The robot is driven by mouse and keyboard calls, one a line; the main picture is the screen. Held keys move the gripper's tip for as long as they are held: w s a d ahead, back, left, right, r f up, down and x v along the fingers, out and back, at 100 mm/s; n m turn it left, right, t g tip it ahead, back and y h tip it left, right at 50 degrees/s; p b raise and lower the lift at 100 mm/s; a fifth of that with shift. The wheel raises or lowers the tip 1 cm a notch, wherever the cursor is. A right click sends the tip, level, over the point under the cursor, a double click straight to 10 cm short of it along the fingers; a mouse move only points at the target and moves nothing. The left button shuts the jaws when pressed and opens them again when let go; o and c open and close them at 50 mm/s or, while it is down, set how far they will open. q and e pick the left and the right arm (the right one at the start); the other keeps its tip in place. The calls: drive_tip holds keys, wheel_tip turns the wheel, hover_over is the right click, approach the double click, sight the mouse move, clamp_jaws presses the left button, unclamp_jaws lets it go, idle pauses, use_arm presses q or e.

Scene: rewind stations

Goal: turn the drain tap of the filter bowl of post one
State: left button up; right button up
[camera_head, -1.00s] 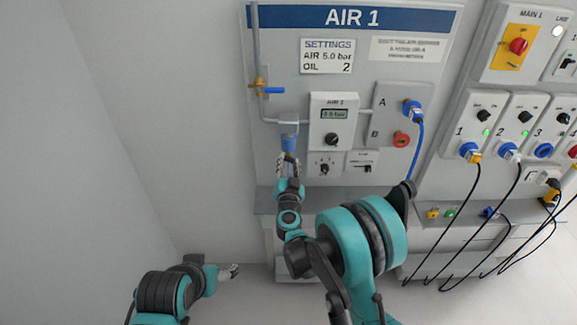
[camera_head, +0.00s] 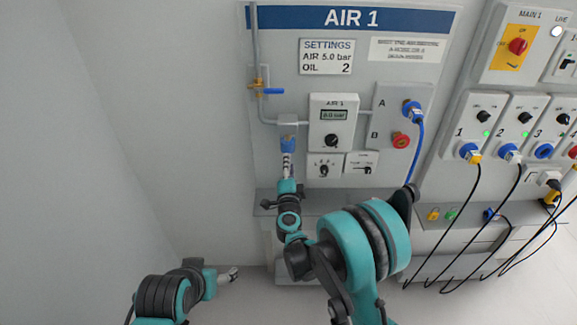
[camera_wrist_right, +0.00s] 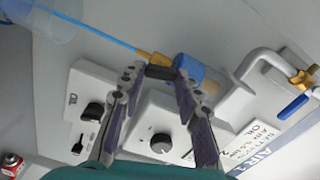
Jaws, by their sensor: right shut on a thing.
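The filter bowl (camera_head: 288,144) hangs on the AIR 1 panel under the pipe; its upper part is blue. It also shows in the right wrist view as a blue cylinder (camera_wrist_right: 190,72), with a brass fitting (camera_wrist_right: 152,58) at its end. A small dark tap piece (camera_wrist_right: 160,72) lies between my right fingertips. My right gripper (camera_head: 287,168) reaches up from below the bowl, and its fingers (camera_wrist_right: 158,76) are shut on that tap. The fingers hide part of the bowl in the head view. My left gripper (camera_head: 231,273) is low and away from the panel, too small to read.
A blue-handled valve (camera_head: 272,91) sits on the pipe above. The AIR 1 display box (camera_head: 333,120) and a knob box (camera_head: 324,166) are close to the right. A thin blue line (camera_wrist_right: 100,35) runs by the fitting. A grey ledge (camera_head: 265,203) lies below; the left wall side is clear.

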drive_tip(key=shift+m, duration=0.9)
drive_tip(key=o, duration=1.1)
drive_tip(key=shift+f, duration=0.1)
drive_tip(key=shift+s, duration=0.1)
drive_tip(key=s, duration=1.2)
drive_tip(key=shift+w, duration=0.1)
